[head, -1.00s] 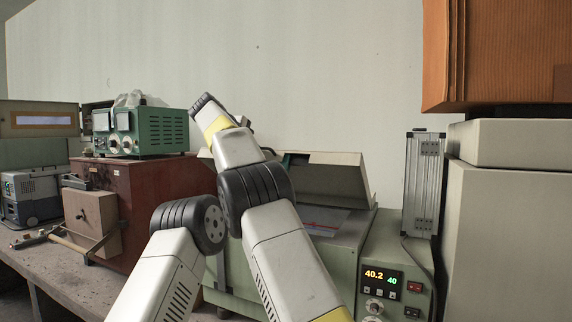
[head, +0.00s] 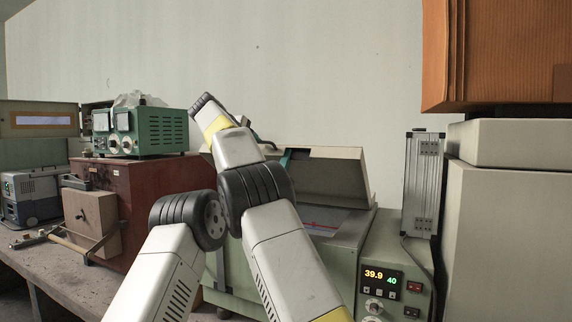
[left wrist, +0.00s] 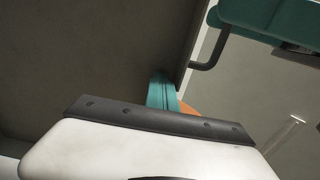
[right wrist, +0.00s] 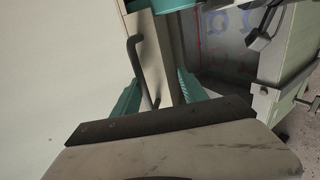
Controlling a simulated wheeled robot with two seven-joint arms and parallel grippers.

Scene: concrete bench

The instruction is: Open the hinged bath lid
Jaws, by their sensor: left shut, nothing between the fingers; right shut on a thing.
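The bath (head: 345,238) is a pale green box with its hinged lid (head: 330,175) raised and tilted, and part of the bath's inside shows below. My left gripper (head: 290,157) is at the upper left of the lid, partly behind my arm. In the left wrist view its teal fingers (left wrist: 162,92) are shut and empty beside the broad grey face of the lid (left wrist: 80,50). My right gripper (right wrist: 155,88) is shut on the dark bar handle (right wrist: 137,62) at the lid's edge. In the head view my arm hides most of that grip.
A control panel with a lit display (head: 381,279) is at the bath's right. A ribbed metal case (head: 423,185) stands behind it. A red-brown cabinet (head: 150,190) bearing a green instrument (head: 150,132) stands left. An orange block (head: 500,50) overhangs at upper right.

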